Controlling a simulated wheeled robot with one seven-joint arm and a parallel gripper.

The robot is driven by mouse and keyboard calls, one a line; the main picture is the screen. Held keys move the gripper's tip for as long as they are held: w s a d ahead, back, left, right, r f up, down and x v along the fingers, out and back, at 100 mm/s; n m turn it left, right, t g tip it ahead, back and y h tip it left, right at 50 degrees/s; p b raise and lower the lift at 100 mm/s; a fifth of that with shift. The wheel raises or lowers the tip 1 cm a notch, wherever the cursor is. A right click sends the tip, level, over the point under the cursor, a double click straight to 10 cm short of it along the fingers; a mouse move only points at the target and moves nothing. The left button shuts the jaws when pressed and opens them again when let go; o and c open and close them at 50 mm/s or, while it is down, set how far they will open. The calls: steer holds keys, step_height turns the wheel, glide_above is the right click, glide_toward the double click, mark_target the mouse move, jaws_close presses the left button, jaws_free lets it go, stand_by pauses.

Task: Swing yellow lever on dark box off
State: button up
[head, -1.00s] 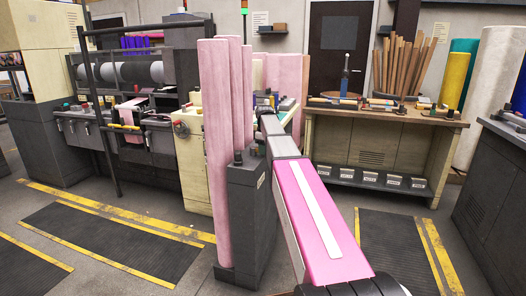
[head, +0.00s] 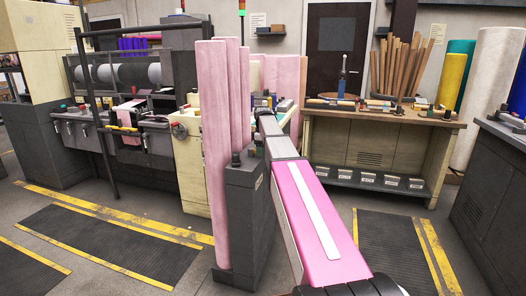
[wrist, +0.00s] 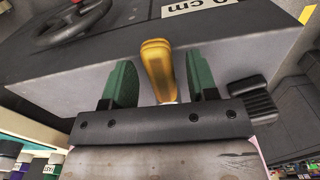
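The yellow lever (wrist: 158,70) sticks out from the front face of the dark box (wrist: 60,82) in the wrist view. My gripper (wrist: 163,78) has its two green fingers apart, one on each side of the lever, with a visible gap on both sides. The lever's lower end reaches down toward the gripper's body. In the head view my arm reaches away from me beside the tall pink rolls (head: 217,150); the gripper, lever and box cannot be made out clearly there.
A black handwheel (wrist: 72,22) and a white label (wrist: 190,8) are on the box. A dark cabinet (head: 245,215) stands close left of my arm. A wooden workbench (head: 370,145) is at the back right. Floor mats (head: 95,240) lie at left.

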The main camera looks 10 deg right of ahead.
step_height(320, 180, up, 11)
stand_by(0.7)
steer(key=shift+s+f, duration=0.1)
